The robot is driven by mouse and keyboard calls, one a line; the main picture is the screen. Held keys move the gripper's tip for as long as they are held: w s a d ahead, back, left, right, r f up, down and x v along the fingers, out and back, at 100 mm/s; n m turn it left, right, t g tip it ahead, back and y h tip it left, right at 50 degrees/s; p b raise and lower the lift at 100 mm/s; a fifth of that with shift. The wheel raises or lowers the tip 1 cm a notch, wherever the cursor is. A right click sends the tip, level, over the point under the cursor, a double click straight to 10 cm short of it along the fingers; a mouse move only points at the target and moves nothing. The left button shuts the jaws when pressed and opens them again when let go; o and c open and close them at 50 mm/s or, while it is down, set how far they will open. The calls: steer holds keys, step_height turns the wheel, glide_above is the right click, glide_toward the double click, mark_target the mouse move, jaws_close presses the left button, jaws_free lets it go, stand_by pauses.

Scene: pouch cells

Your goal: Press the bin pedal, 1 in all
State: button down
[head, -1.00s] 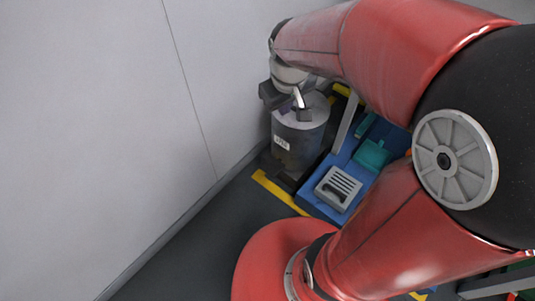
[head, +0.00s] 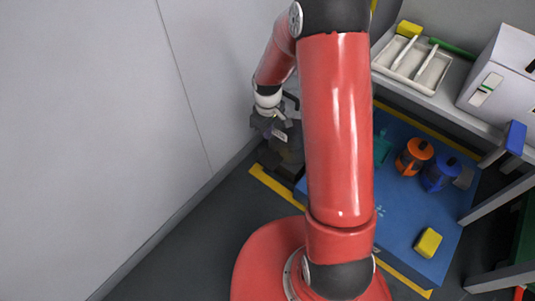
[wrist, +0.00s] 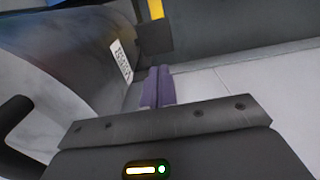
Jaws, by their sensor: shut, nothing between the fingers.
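The bin (wrist: 75,50) is a grey cylinder with a white label, filling the left of the wrist view. A dark block (wrist: 155,38), which looks like its pedal, sticks out low beside the bin, in front of a yellow floor stripe. My gripper (wrist: 159,72) is shut and empty, its purple fingers pointing toward that block. A small gap shows between them in the picture; I cannot tell the depth. In the head view my gripper (head: 272,132) is low by the wall, above a dark shape at floor level. My arm hides most of the bin there.
The pale wall (head: 90,120) runs close along the left. A blue mat (head: 405,205) on the right holds an orange container (head: 414,156), a blue container (head: 439,174) and a yellow block (head: 428,242). A shelf with a white tray (head: 433,80) stands behind. Dark floor is clear in front.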

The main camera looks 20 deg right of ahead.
mark_target(266, 162)
step_height(266, 162, down, 14)
steer(key=shift+b, duration=1.25)
steer(key=f+b, duration=0.3)
steer(key=f, duration=0.1)
steer(key=shift+s+a, duration=0.25)
steer(key=shift+a, duration=0.1)
steer(key=shift+r+p, duration=0.7)
steer(key=shift+r, duration=0.4)
step_height(266, 162, up, 14)
steer(key=s+a+p, duration=0.1)
steer(key=p, duration=0.3)
steer(key=shift+a, duration=0.3)
steer(key=shift+s, duration=0.1)
